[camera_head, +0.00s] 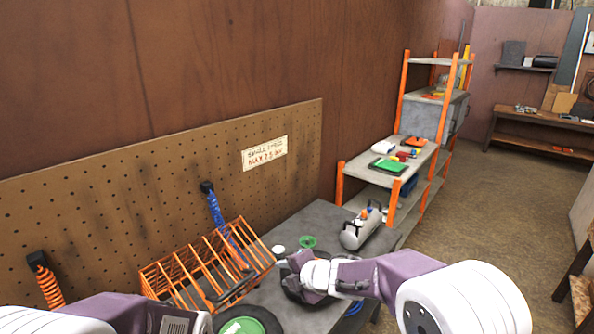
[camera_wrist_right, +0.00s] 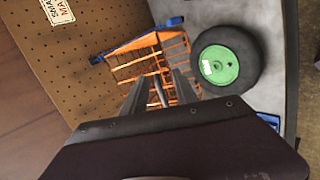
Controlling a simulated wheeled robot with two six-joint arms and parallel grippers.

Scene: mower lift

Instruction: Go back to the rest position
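My right gripper (camera_head: 297,282) hangs over the grey workbench (camera_head: 313,220), just right of the orange wire basket (camera_head: 205,262). In the right wrist view its two dark fingers (camera_wrist_right: 160,92) stand apart with nothing held between them. The basket (camera_wrist_right: 155,65) shows behind the fingers. My left arm comes in at the bottom left of the head view, and its fingers are not visible.
A black wheel with a green hub (camera_head: 245,328) lies on the bench; it also shows in the right wrist view (camera_wrist_right: 222,64). A silver tank (camera_head: 360,228) stands at the bench's far end. A pegboard (camera_head: 130,205) runs behind, and an orange-post shelf (camera_head: 390,168) stands beyond.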

